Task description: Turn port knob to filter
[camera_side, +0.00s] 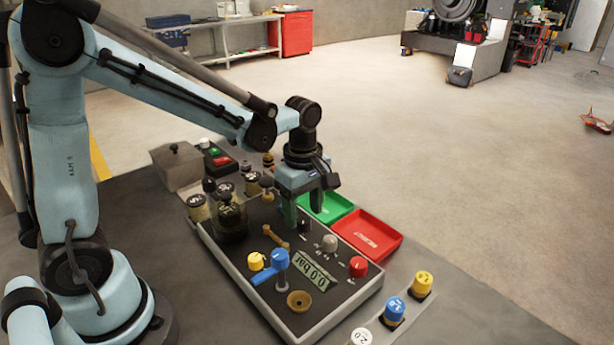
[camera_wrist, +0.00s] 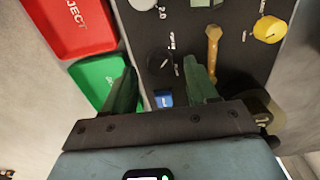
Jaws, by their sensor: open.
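My gripper (camera_side: 303,208) is open above the far part of the dark control panel (camera_side: 240,262), pointing down. In the wrist view its two green fingers (camera_wrist: 161,70) are spread apart with nothing held between them. A black knob (camera_wrist: 159,60) with a pale pointer mark shows between and just beyond the fingertips. It also shows in the side view (camera_side: 304,226), close below the gripper, apart from the fingers as far as I can tell. A grey knob (camera_side: 330,242) and a red knob (camera_side: 358,266) stand nearer the camera. The knob labels are too small to read.
Jars (camera_side: 229,220) stand left of my gripper.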

